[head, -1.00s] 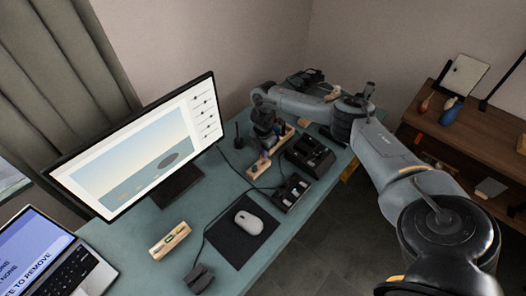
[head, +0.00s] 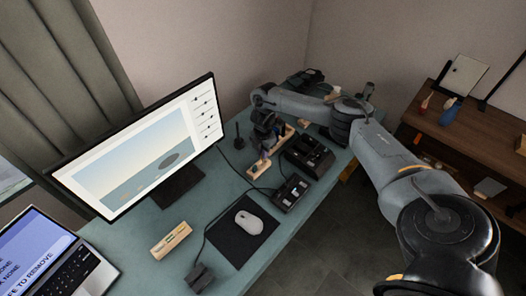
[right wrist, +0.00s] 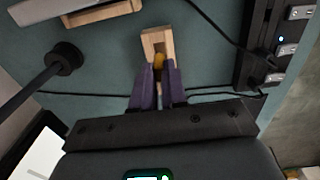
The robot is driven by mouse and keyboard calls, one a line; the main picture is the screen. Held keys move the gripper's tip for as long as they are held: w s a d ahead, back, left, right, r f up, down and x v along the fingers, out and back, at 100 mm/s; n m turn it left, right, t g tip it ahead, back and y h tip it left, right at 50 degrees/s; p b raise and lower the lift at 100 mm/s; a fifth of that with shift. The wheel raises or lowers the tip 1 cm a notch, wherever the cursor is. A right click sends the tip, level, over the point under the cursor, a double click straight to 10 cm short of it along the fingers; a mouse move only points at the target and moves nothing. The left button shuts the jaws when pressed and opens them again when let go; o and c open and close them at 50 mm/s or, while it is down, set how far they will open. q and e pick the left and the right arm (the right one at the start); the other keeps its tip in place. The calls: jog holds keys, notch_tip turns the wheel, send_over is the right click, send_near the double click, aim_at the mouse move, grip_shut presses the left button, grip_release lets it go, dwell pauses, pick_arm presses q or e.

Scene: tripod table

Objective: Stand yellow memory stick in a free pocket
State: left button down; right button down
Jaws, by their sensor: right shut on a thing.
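My right gripper (right wrist: 158,88) has purple fingers shut on the yellow memory stick (right wrist: 158,62). Only a small yellow end of the stick shows between the fingertips. The stick is over the slot of a pale wooden holder (right wrist: 165,38); I cannot tell how far it is in. In the head view the right gripper (head: 264,152) is low over the long wooden holder (head: 256,171), which lies on the teal desk and is partly hidden by the gripper. My left gripper is not in view.
A black hub with several silver sticks (head: 291,192) stands right of the holder, with a black dock (head: 310,156) behind it. A black cable (right wrist: 212,92) runs close to the fingers.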

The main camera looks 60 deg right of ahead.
jog(key=shift+f, duration=0.4)
dwell(0.4)
jog(key=shift+f+b, duration=0.85)
jog(key=shift+f, duration=0.35)
jog(key=c, duration=1.1)
grip_release()
jog(key=shift+r, duration=0.1)
notch_tip(320, 180, up, 9)
jog(key=shift+r+p, duration=0.2)
jog(key=shift+p, duration=1)
jog(key=shift+r+p, duration=0.4)
jog(key=shift+r, duration=0.3)
